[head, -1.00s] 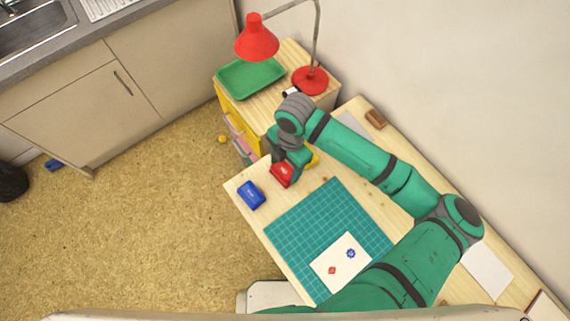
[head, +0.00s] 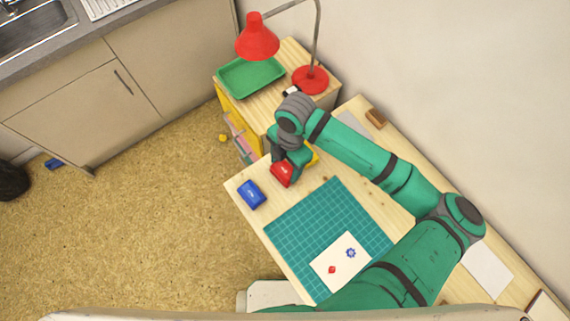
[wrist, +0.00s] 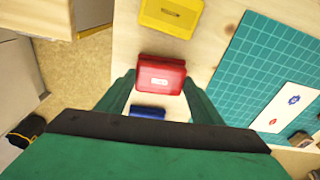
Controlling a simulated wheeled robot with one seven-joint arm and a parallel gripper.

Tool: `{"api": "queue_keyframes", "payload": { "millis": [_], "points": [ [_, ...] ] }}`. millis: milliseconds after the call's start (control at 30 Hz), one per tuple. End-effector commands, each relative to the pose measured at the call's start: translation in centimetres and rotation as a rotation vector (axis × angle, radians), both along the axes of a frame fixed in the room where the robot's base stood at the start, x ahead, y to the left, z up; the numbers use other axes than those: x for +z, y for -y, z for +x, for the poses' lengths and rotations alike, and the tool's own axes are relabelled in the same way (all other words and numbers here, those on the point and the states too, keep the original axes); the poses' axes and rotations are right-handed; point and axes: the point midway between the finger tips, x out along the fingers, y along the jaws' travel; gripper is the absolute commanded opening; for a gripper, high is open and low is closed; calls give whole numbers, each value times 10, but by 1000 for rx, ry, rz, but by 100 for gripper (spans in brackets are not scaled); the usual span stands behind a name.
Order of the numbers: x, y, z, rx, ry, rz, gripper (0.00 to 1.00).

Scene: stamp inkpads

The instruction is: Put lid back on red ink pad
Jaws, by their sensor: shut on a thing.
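The red ink pad's lid (head: 282,174), with a white label, is between the fingers of my gripper (head: 288,164) near the table's far left corner. In the wrist view the red lid (wrist: 161,79) sits between the two green fingers, and my gripper (wrist: 159,88) is shut on it. A second red strip shows along its far edge. The red pad's base is not clearly told apart from the lid, and I cannot tell whether the lid is seated on it.
A blue ink pad (head: 251,194) lies near the table's left edge. A yellow ink pad (wrist: 172,14) lies beyond the red one. A green cutting mat (head: 312,211) holds a stamped card (head: 341,268). A side cabinet with a green tray (head: 249,92) and red lamp (head: 311,81) stands behind.

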Motion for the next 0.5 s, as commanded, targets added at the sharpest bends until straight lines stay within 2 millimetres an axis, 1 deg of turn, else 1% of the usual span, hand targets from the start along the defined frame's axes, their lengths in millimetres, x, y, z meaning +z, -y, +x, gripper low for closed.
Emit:
{"api": "queue_keyframes", "payload": {
  "millis": [500],
  "points": [
    [-5,0,0,0,1,-1,39]
  ]
}}
